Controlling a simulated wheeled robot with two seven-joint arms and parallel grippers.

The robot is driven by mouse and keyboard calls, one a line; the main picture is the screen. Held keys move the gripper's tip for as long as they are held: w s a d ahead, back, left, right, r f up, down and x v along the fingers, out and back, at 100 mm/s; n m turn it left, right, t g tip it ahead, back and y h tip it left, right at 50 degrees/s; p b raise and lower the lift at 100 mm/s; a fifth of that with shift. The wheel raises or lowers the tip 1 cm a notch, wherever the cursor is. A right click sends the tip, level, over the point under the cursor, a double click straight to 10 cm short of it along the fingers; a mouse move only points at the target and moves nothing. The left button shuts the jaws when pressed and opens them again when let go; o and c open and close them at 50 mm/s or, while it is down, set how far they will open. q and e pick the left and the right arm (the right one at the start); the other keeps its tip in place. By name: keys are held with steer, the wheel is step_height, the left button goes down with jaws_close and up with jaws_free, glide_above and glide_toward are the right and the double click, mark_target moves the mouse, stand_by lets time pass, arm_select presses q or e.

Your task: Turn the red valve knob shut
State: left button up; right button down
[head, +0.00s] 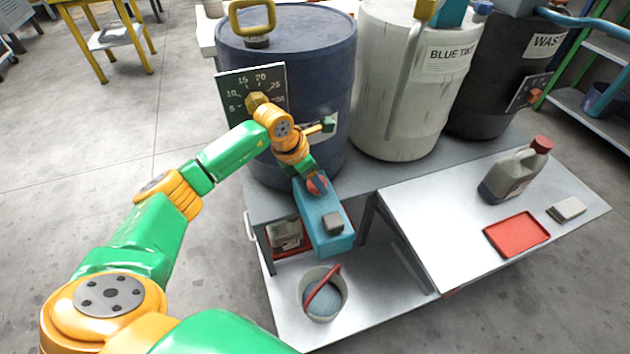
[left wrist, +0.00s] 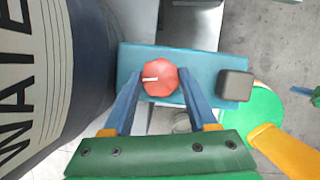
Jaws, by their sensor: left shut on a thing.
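The red valve knob (head: 318,186) sits on top of a blue valve block (head: 318,212) that juts out in front of the dark blue drum. In the left wrist view the round knob (left wrist: 160,79) has a white mark pointing left, toward the drum. My left gripper (left wrist: 161,80) is shut on the knob from above, with one blue finger on each side of it. In the head view my left gripper (head: 312,180) partly covers the knob. My right gripper is not in view.
A grey square block (head: 333,223) stands on the valve block near its front end. A bucket (head: 322,308) with a red handle stands below. The blue drum (head: 300,60) is close behind my wrist. A jug (head: 508,178) and red tray (head: 516,235) are on the right bench.

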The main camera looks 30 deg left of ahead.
arm_select(q)
steer(key=shift+w+m+h+b, duration=0.1)
steer(key=shift+m+h+b, duration=0.3)
steer(key=shift+m, duration=0.6)
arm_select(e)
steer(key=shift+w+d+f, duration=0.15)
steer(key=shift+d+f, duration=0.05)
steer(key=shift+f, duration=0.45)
arm_select(q)
steer(key=o, duration=1.4)
steer(key=shift+c, duration=0.2)
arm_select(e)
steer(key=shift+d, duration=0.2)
arm_select(q)
steer(key=p+v, duration=0.1)
steer(key=v, duration=0.6)
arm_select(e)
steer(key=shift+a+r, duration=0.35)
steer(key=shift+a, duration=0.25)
arm_select(q)
steer(key=shift+w+a+r, duration=0.1)
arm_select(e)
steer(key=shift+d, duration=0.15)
arm_select(q)
steer(key=shift+g, duration=0.3)
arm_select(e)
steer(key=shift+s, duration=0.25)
